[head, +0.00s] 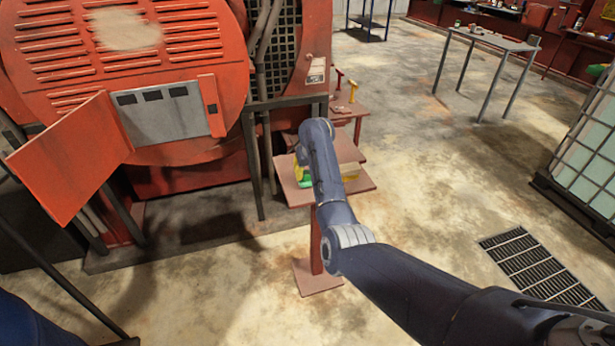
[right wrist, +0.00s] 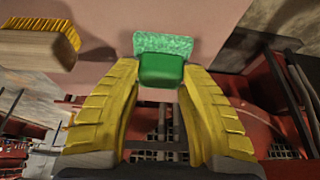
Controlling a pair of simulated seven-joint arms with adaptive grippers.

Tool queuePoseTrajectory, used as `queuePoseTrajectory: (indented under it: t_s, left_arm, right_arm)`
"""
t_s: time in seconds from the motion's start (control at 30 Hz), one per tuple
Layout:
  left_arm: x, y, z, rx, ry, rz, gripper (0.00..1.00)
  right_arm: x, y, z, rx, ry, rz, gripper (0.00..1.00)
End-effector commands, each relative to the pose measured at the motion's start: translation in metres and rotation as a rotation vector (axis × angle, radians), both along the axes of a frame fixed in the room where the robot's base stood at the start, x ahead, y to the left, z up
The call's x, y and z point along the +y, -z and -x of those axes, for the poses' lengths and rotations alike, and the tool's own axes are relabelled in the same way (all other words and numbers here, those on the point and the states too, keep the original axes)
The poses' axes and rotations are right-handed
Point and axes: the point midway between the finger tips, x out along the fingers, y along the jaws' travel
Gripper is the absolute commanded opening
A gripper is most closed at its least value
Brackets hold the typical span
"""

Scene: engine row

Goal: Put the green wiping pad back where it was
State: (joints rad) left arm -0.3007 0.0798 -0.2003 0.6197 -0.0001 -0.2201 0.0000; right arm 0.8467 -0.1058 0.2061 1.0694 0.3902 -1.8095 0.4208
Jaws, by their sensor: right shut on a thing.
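The green wiping pad (right wrist: 162,62) has a bright speckled face and a darker green grip block. My right gripper (right wrist: 160,78) has its yellow fingers shut on that block. In the head view a bit of the pad (head: 305,182) shows at the left part of the small reddish stand (head: 362,184), beside my right arm. The stand's top (right wrist: 115,75) is close to the pad in the right wrist view; I cannot tell whether they touch. My forearm and wrist hide most of the right gripper in the head view. My left gripper is not in view.
A brush with a wooden back and yellow bristles (right wrist: 38,42) lies on the stand, clear of the gripper. A red machine (head: 165,190) with an open door flap (head: 68,155) stands to the left. Another small reddish table (head: 345,112) is behind.

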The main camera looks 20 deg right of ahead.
Motion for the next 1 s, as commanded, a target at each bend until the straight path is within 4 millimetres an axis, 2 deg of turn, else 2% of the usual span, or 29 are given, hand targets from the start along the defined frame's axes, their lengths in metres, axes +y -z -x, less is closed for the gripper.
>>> queuePoseTrajectory:
  t_s: [0.1,0.2,0.63,0.67,0.8,1.0]
  left_arm:
    - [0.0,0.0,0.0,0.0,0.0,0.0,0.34]
    - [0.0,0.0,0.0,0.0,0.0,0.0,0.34]
    - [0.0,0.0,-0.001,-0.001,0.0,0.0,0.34]
    - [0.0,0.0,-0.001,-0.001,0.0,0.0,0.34]
    - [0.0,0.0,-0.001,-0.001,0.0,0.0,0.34]
    - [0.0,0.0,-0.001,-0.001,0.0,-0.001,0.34]
  right_arm:
    - [-0.001,0.014,0.0,0.001,0.001,0.002,0.0]
    - [-0.001,0.019,0.0,0.0,0.0,0.001,0.0]
    - [0.0,0.022,0.0,0.0,0.0,0.001,0.0]
    - [0.0,0.022,0.0,-0.001,0.0,0.001,0.46]
    - [0.0,0.022,0.0,0.0,0.0,0.001,0.62]
    - [0.0,0.022,0.0,-0.001,0.0,0.001,0.62]
